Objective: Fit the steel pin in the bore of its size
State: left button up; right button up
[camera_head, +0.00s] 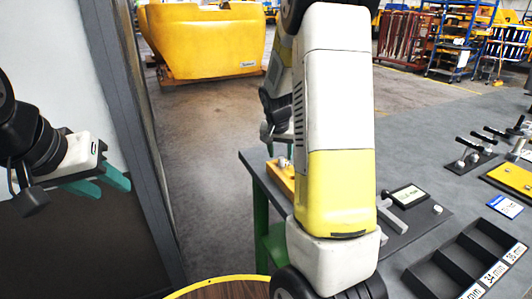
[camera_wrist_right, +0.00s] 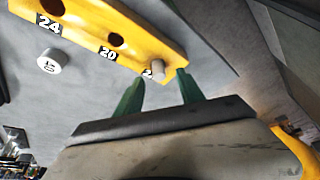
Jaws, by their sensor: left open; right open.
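The yellow bore block (camera_wrist_right: 90,28) lies across the top of the right wrist view, with open bores beside labels 24 and 20. A third label starting with 2 is partly hidden. A plain grey steel pin (camera_wrist_right: 158,69) stands at this end of the block, between my right fingertips (camera_wrist_right: 160,76); its depth in a bore is unclear. The right gripper is open. In the head view, the block (camera_head: 284,179) sits at the table's left edge, with my right gripper (camera_head: 278,136) above, mostly hidden by my arm. My left gripper (camera_head: 116,186) is open and empty, away from the table.
A short cylinder with a marked pale end (camera_wrist_right: 48,62) is on the grey table beside the block. A dark compartment tray (camera_head: 440,278) with size labels, a clamp fixture (camera_head: 398,212) and a yellow plate (camera_head: 514,176) occupy the table's right. A grey post stands near my left gripper.

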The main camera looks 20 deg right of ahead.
jog(key=shift+v, duration=2.15)
jog(key=s+a+r+n+y, duration=0.1)
jog(key=s+a+r, duration=0.3)
jog(key=s, duration=0.4)
jog(key=s+a+r+n+t+y, duration=0.1)
jog(key=s+a+r+n+y, duration=0.1)
jog(key=s, duration=0.7)
jog(key=s+a+r+n+t+y, duration=0.1)
jog(key=s+a+r+n, duration=0.2)
jog(key=s+a+r, duration=0.3)
jog(key=s+a, duration=0.1)
jog(key=s, duration=0.1)
jog(key=shift+s+a+r+n+y, duration=0.25)
jog(key=shift+s+a+n+y, duration=0.05)
jog(key=shift+n, duration=0.1)
